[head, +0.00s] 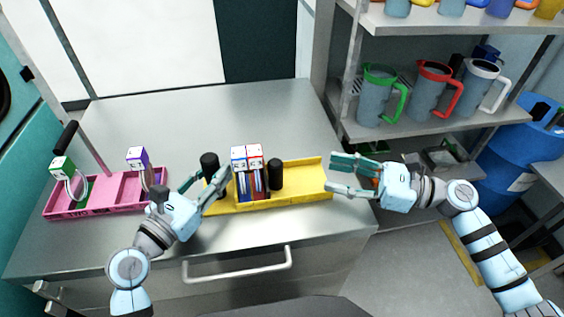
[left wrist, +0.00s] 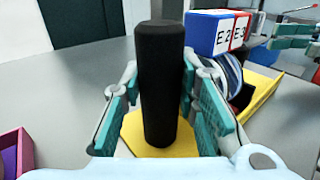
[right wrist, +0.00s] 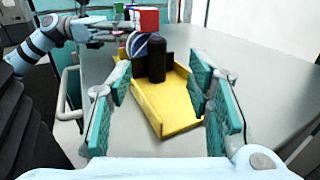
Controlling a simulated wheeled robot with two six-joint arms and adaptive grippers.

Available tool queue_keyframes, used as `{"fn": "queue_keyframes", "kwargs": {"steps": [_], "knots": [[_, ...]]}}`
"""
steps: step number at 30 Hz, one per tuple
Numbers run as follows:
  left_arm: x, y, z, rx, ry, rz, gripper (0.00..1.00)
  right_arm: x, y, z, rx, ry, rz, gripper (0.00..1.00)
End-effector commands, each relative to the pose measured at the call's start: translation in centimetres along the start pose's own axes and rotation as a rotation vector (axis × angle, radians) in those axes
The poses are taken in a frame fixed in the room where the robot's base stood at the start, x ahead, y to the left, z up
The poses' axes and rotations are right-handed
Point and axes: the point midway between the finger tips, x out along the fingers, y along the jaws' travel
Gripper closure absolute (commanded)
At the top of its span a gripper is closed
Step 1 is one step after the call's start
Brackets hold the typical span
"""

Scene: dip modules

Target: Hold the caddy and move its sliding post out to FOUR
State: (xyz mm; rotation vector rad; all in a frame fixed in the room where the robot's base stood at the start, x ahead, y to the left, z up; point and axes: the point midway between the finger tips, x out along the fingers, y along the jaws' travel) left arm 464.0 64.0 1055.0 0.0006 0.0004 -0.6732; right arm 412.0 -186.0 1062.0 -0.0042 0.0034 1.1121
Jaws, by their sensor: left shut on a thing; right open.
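The yellow caddy (head: 312,180) lies on the metal bench with a black post near each end of its load. My left gripper (head: 216,186) is shut on the left black post (left wrist: 160,85), which stands upright between its teal fingers. The sliding post (head: 276,174) is black and upright, right beside the modules; it also shows in the right wrist view (right wrist: 155,60). A blue module (head: 239,159) and a red module (head: 256,157) stand side by side between the posts. My right gripper (head: 343,174) is open and empty off the caddy's right end. No FOUR marking is readable.
A pink caddy (head: 104,205) at the left holds a green module (head: 62,166) and a purple module (head: 138,156). The yellow floor right of the sliding post is bare. The bench behind is clear. A shelf with pitchers (head: 430,88) stands at the right.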

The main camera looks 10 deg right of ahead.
Motion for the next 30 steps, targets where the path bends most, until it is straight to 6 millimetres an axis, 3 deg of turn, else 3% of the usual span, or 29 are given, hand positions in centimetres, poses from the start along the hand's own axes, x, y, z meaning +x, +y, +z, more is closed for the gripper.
{"fn": "queue_keyframes", "kwargs": {"steps": [15,25,30], "knots": [[0.0,0.0,0.1,-0.001,-0.002,0.000,1.00,10.9,0.5,0.3,0.000,-0.007,0.010,0.54],[0.0,0.0,0.0,-0.001,-0.001,0.000,1.00,11.9,0.5,0.2,0.000,-0.004,0.009,0.54],[0.0,0.0,0.0,-0.001,-0.001,0.000,1.00,11.9,0.5,0.2,0.000,-0.004,0.009,0.80]]}}
